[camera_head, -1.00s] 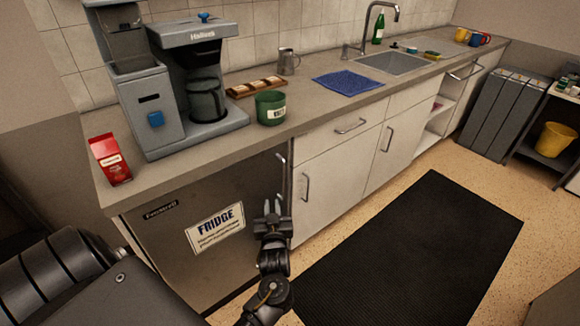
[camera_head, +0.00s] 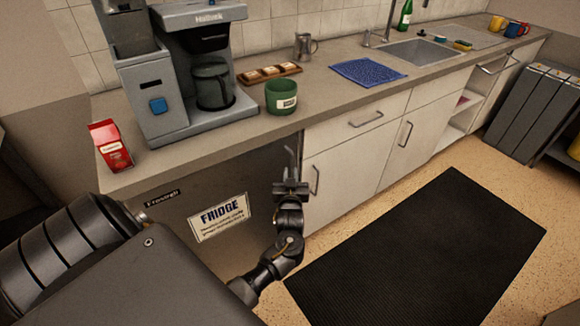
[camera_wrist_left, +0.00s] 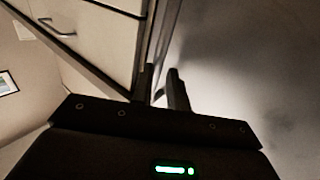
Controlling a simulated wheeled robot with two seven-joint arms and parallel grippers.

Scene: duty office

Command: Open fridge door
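The fridge is a dark grey door (camera_head: 180,240) under the counter, with a white FRIDGE sign (camera_head: 219,217) on it; it looks shut. Its upright metal handle (camera_head: 292,158) is at the door's right edge, beside the white cabinets. My left gripper (camera_head: 290,180) is at the handle's lower part in the head view. In the left wrist view, its two fingers (camera_wrist_left: 163,90) stand apart with a narrow gap, close to the handle bar (camera_wrist_left: 164,45). I cannot tell whether the bar is fully between them. The grey door face fills the right of that view. My right gripper is out of view.
The counter (camera_head: 330,100) above carries a coffee machine (camera_head: 165,110), a red packet (camera_head: 109,146) and a green mug (camera_head: 281,97). White cabinets (camera_head: 345,165) adjoin the fridge on the right. A black mat (camera_head: 420,255) lies on clear floor in front.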

